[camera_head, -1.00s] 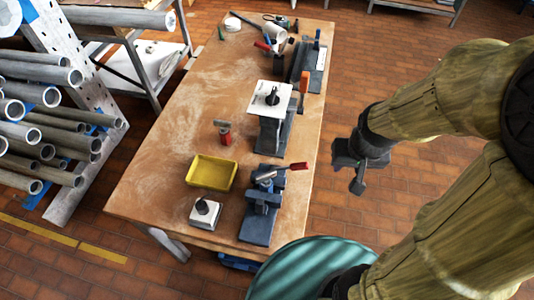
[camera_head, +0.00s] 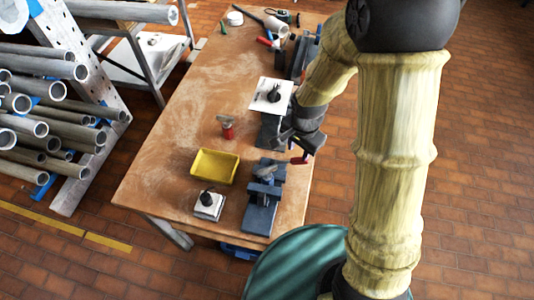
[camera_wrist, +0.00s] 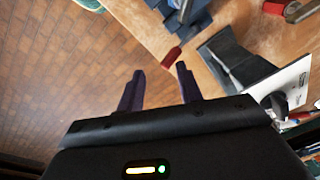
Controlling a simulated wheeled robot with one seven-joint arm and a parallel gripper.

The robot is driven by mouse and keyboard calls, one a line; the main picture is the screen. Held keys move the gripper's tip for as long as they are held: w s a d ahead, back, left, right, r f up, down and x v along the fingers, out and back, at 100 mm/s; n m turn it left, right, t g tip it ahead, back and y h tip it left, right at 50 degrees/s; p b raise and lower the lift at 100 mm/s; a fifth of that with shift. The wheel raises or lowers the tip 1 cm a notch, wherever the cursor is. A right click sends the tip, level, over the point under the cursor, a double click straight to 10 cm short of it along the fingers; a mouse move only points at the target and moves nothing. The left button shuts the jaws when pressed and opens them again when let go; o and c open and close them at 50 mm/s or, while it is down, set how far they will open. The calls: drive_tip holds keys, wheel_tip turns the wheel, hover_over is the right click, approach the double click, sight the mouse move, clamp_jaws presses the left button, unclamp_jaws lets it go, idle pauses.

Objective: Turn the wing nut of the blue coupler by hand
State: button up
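A blue fixture (camera_head: 262,198) stands at the near right of the table, with a grey fitting (camera_head: 264,172) on top. I cannot clearly make out a wing nut or tell which part is the blue coupler. A red handle (camera_head: 299,159) sticks out from the fixture past the table's right edge. My gripper (camera_head: 298,150) is just above and beside this handle. In the wrist view my gripper (camera_wrist: 160,70) is open and empty; the red handle (camera_wrist: 172,57) lies beyond the fingertips, and part of the blue fixture (camera_wrist: 183,18) shows at the top.
A dark stand (camera_head: 268,130) with a white plate (camera_head: 262,101) and black knob stands just behind. A red-based grey-topped piece (camera_head: 227,128), a yellow tray (camera_head: 214,166) and a small white block (camera_head: 208,207) are to the left. Tools crowd the far end. The table's left side is clear.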

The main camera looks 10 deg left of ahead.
sight(267, 168)
drive_tip(key=a+f+m, duration=0.1)
drive_tip(key=a+f, duration=0.1)
drive_tip(key=a, duration=0.1)
drive_tip(key=a+f+m+p, duration=0.1)
drive_tip(key=a+f+m, duration=0.1)
drive_tip(key=a+f+m+g+p, duration=0.1)
drive_tip(key=a+f, duration=0.1)
drive_tip(key=a, duration=0.1)
drive_tip(key=shift+s+a+f+m, duration=0.1)
drive_tip(key=shift+a+m, duration=0.2)
drive_tip(key=shift+a, duration=0.05)
drive_tip(key=shift+a+f, duration=0.1)
drive_tip(key=shift+f, duration=0.05)
drive_tip(key=shift+f, duration=0.15)
